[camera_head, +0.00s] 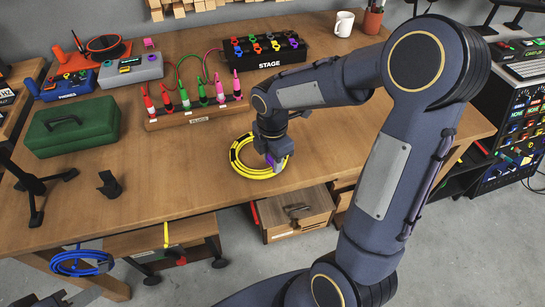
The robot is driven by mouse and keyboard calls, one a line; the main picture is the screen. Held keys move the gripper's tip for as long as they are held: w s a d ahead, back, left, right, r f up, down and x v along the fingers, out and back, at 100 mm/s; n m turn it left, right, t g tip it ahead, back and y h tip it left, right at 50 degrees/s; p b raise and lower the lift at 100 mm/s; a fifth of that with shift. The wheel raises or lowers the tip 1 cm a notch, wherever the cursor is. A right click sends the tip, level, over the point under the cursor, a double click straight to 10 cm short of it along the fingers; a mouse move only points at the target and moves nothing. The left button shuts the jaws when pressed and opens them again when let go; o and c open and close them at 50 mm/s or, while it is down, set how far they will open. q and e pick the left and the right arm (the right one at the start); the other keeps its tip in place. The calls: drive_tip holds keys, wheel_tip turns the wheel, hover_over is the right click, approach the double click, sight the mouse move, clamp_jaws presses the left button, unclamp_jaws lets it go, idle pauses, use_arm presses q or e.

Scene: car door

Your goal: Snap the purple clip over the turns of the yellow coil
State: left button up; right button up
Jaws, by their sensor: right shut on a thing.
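The yellow coil (243,171) lies flat on the wooden table near its front edge, with a few dark marks along its turns. My right gripper (277,160) points down over the right side of the coil and is shut on the purple clip (270,158). Only a little purple shows between the fingers, which hide most of the clip. The clip is at the coil's right-hand turns, but I cannot tell whether it is around them or just above them.
A rack of colored plugs (197,113) and a black STAGE box (264,51) stand behind the coil. A green case (72,127) and a black stand (38,190) are at left. A blue coil (78,263) hangs below the table.

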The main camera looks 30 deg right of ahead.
drive_tip(key=shift+f+b, duration=0.7)
drive_tip(key=shift+f, duration=0.4)
